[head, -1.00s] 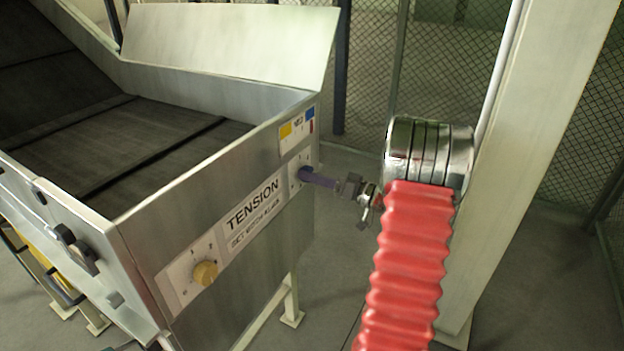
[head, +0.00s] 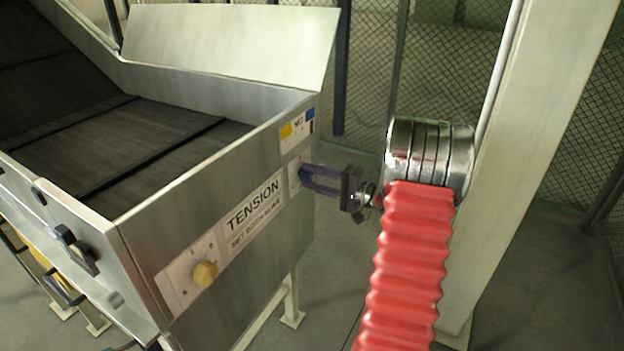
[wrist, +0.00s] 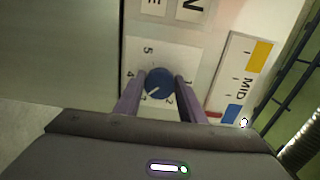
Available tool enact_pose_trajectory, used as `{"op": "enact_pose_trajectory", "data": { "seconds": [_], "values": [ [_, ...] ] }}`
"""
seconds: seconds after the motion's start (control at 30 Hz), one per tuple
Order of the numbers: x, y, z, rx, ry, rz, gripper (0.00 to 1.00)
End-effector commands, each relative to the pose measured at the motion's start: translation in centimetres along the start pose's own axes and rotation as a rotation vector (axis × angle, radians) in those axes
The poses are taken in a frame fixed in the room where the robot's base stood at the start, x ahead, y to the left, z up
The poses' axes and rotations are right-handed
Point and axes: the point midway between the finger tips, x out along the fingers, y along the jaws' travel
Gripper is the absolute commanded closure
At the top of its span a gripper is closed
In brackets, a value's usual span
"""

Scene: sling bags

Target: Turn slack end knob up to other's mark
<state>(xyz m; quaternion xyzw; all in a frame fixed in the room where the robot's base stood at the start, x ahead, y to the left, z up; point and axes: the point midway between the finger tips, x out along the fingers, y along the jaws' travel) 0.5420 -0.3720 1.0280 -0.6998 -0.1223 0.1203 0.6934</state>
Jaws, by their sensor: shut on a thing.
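The blue knob (wrist: 159,82) sits on a white dial plate numbered 1 to 5, at the far end of the TENSION panel. Its pale pointer line appears to aim near the 3 in the wrist view. My gripper (head: 306,177) has its two purple fingers on either side of this knob and is shut on it; in the head view the fingers hide the knob. The yellow knob (head: 205,273) sits on its own dial plate (head: 180,285) at the near end of the panel, clear of my gripper. Its mark is too small to read.
The TENSION label (head: 254,208) lies between the two dials. A label with yellow and blue patches (head: 297,127) is above the far dial; it reads MID in the wrist view. A pale post (head: 535,150) stands at the right, with mesh fencing behind.

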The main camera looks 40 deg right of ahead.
Motion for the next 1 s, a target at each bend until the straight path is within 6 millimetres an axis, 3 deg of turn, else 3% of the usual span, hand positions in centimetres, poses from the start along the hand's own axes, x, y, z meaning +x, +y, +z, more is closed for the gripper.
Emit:
{"op": "enact_pose_trajectory", "data": {
  "seconds": [0.6, 1.0],
  "values": [
    [-0.17, 0.16, -0.31, 0.573, 0.011, 0.004, 0.86],
    [-0.17, 0.20, -0.31, 0.777, 0.011, 0.004, 0.86]
  ]
}}
